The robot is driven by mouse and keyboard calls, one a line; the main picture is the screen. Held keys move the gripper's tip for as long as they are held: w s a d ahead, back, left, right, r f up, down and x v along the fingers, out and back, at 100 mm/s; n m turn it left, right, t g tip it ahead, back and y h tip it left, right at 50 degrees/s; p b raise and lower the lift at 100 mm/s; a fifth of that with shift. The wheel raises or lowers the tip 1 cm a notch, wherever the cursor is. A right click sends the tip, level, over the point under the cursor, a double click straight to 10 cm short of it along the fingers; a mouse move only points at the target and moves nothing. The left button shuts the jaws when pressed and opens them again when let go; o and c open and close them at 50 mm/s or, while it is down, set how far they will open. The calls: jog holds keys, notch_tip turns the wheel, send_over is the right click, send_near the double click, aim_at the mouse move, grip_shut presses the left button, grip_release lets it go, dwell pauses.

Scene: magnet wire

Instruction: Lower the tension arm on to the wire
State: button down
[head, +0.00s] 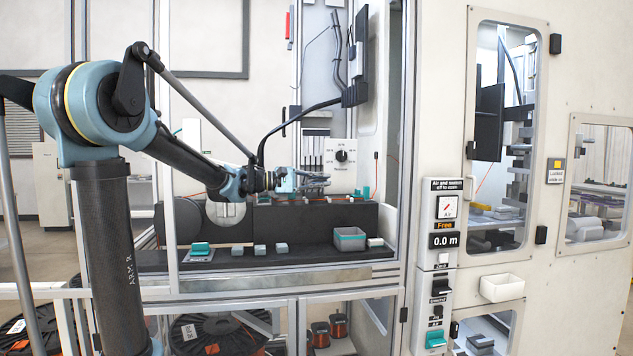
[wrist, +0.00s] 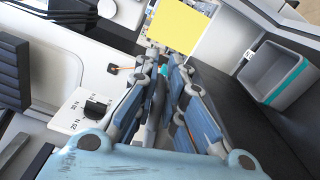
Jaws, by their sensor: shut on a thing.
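My gripper (head: 318,181) reaches in from the left over the dark machine block (head: 340,217), below the tension dial (head: 342,156). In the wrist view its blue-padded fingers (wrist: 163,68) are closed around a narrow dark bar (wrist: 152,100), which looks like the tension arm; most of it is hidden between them. A small teal part shows by the fingertips. A short orange length of wire (wrist: 123,69) shows left of the fingertips. Thin orange wire also runs along the block's top in the head view. I cannot tell whether the bar touches the wire.
A grey bin with a teal rim (head: 350,238) stands on the dark shelf, with several small grey blocks to its left. A yellow panel (wrist: 180,27) lies beyond the fingertips in the wrist view. Cabinet frame posts (head: 409,150) bound the opening on both sides.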

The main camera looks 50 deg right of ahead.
jog(key=c, duration=1.7)
grip_release()
jog(key=shift+v, duration=3.85)
